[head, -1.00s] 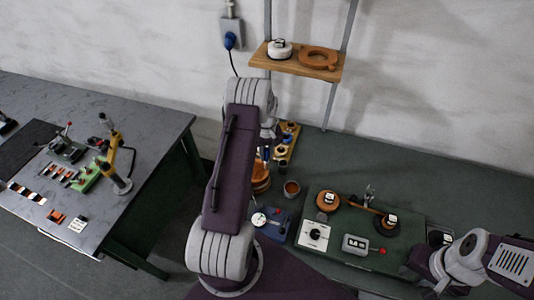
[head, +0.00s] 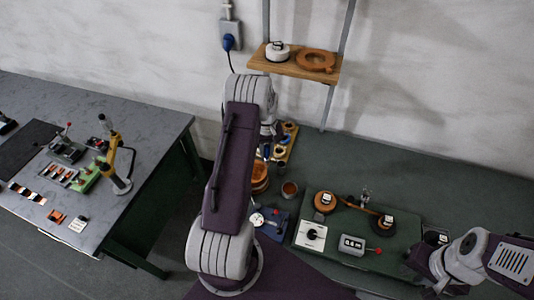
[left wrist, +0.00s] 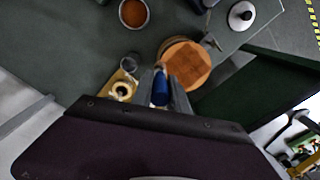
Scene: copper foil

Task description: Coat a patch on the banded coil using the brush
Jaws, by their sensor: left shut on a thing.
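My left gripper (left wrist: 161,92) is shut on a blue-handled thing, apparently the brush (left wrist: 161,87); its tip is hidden. In the head view my left gripper (head: 267,146) is mostly behind its own arm. The coil (left wrist: 185,65), orange-brown with a flat wooden-looking top, stands close beside the blue handle; I cannot tell whether they touch. In the head view the coil (head: 260,178) is partly covered by my arm, and its bands are hard to make out. A small pot of orange-brown stuff (head: 290,189) stands to its right. My right gripper (head: 421,265) is at the lower right, its fingers unclear.
A wooden holder with round things (head: 287,142) lies behind the coil. A blue device (head: 268,222) stands in front. A green board (head: 335,222) with spools, a dial and a display lies to the right. The back right of the table is clear. A shelf (head: 297,68) hangs above.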

